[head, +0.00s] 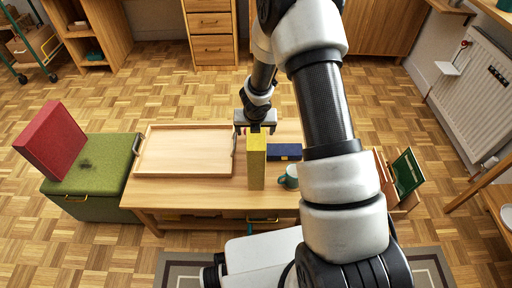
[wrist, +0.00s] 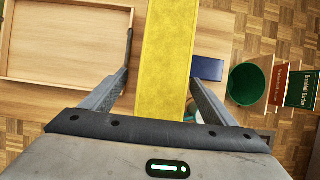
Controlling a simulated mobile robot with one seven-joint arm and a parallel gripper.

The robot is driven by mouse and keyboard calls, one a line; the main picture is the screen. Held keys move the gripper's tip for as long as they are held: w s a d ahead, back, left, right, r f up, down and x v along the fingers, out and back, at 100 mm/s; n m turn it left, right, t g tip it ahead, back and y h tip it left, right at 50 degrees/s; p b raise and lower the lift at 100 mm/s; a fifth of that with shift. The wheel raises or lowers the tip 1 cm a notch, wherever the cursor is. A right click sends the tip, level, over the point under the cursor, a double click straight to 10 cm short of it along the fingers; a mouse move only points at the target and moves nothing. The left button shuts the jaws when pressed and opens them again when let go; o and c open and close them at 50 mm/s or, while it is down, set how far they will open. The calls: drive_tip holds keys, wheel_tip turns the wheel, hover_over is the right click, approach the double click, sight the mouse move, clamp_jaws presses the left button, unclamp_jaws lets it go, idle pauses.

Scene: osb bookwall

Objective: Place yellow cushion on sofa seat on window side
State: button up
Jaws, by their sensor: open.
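The yellow cushion (head: 256,165) stands upright on edge on the wooden coffee table (head: 190,190), narrow side toward me in the head view. My gripper (head: 255,127) is over its top, pointing down. In the wrist view my gripper (wrist: 160,78) is open, with one finger on each side of the yellow cushion (wrist: 168,60). The left finger shows a gap to it; the right finger looks close, and I cannot tell whether it touches. No sofa or window can be made out in these views.
A wooden tray (head: 185,172) lies left of the cushion. A blue box (head: 284,151) and a teal mug (head: 290,178) are close on its right. A red cushion (head: 50,140) leans on a green box seat (head: 95,185) at left. Parquet floor is open behind the table.

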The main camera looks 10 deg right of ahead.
drive_tip(key=shift+b+x, duration=0.6)
drive_tip(key=shift+x, duration=2)
drive_tip(key=shift+d+f+b, duration=0.15)
drive_tip(key=shift+f+b, duration=0.1)
drive_tip(key=shift+b, duration=0.05)
drive_tip(key=c, duration=1.9)
drive_tip(key=shift+c, duration=0.2)
drive_tip(key=shift+r, duration=0.1)
